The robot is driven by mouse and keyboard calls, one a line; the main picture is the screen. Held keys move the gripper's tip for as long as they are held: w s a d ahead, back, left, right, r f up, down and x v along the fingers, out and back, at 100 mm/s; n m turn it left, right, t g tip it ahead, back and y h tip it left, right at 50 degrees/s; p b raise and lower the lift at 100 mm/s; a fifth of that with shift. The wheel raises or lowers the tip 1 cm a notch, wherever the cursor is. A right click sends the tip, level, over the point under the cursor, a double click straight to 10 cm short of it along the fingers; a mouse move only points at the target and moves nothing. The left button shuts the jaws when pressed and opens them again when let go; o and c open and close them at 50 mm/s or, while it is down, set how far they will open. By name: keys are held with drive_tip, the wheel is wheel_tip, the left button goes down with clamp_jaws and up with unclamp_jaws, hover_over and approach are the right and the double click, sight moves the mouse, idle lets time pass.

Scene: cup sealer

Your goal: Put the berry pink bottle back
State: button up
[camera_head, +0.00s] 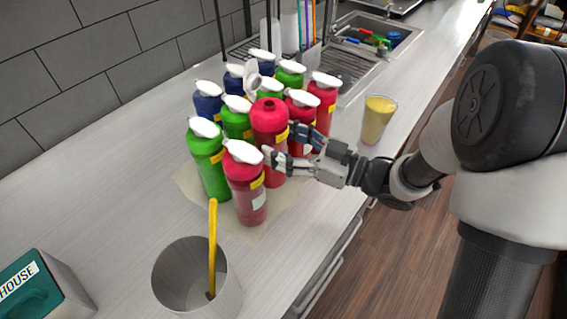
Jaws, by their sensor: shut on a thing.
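A berry pink bottle (268,121) with its white flip lid open stands upright among the other bottles. My gripper (280,143) reaches in from the right and is shut on its middle, one finger on the near side and one on the far side.
Green bottles (209,162) and blue bottles (208,106) stand close on the left and behind. A metal cup (170,278) with a yellow stick is in front. A glass of yellow drink (376,120) stands right. A sink (370,42) lies behind.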

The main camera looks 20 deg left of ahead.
drive_tip(key=shift+f+b, duration=0.8)
drive_tip(key=shift+f, duration=1.55)
drive_tip(key=shift+f, duration=0.2)
drive_tip(key=o, duration=1.3)
